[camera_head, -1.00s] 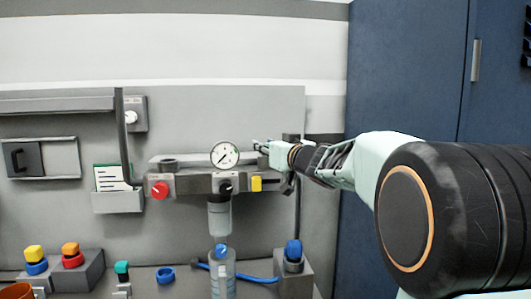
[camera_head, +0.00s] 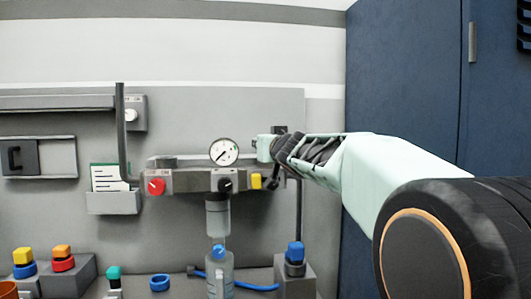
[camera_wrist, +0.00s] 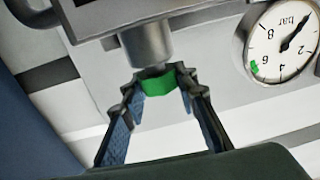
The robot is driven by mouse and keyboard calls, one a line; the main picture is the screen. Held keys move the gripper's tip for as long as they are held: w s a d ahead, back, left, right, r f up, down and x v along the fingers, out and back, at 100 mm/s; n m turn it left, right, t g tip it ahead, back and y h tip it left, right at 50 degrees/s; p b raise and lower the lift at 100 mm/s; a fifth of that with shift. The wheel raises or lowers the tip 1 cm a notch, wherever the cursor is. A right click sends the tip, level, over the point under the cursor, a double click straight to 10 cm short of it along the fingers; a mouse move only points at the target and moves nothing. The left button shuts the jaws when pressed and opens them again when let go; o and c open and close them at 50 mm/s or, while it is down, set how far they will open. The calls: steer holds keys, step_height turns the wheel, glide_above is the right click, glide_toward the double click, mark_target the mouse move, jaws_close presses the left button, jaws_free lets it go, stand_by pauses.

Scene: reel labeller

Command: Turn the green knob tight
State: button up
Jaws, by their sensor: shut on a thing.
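The green knob (camera_wrist: 158,85) shows in the wrist view, at the end of a grey cylindrical stem (camera_wrist: 147,45). My gripper (camera_wrist: 160,78) has a toothed finger on each side of it and is shut on it. The lower part of the knob is in view between the fingers. In the head view my gripper (camera_head: 266,148) is at the right end of the grey regulator unit (camera_head: 200,181), right of the gauge. The knob is hidden there behind my gripper.
A round pressure gauge (camera_head: 223,152) is close to the left of my gripper, and it also shows in the wrist view (camera_wrist: 283,45). A yellow part (camera_head: 256,181) and a red knob (camera_head: 155,187) sit along the unit. A blue-capped post (camera_head: 295,253) stands below. A blue cabinet (camera_head: 405,80) is at right.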

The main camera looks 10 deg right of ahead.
steer(key=shift+a+f+m+h+b, duration=0.25)
steer(key=shift+m+h+b, duration=0.25)
steer(key=shift+b, duration=1.05)
steer(key=m+h+b, duration=0.1)
steer(key=h+b, duration=0.1)
steer(key=b, duration=0.2)
steer(key=shift+d+b, duration=0.2)
steer(key=shift+b, duration=0.2)
steer(key=m+h+b, duration=0.1)
steer(key=h+b, duration=0.1)
steer(key=b, duration=0.1)
steer(key=shift+r, duration=0.1)
steer(key=shift+m+g+h+b, duration=0.3)
steer(key=shift+m+h+b, duration=0.2)
steer(key=shift+h+b, duration=0.15)
steer(key=shift+a+r+m+h+b, duration=0.1)
steer(key=shift+m+h+b, duration=0.25)
steer(key=shift+h, duration=0.2)
steer(key=shift+r+m+g+h, duration=0.1)
steer(key=shift+m+g+h, duration=0.65)
steer(key=shift+h, duration=0.25)
steer(key=shift+m+h+p, duration=0.3)
steer(key=shift+m+h, duration=0.1)
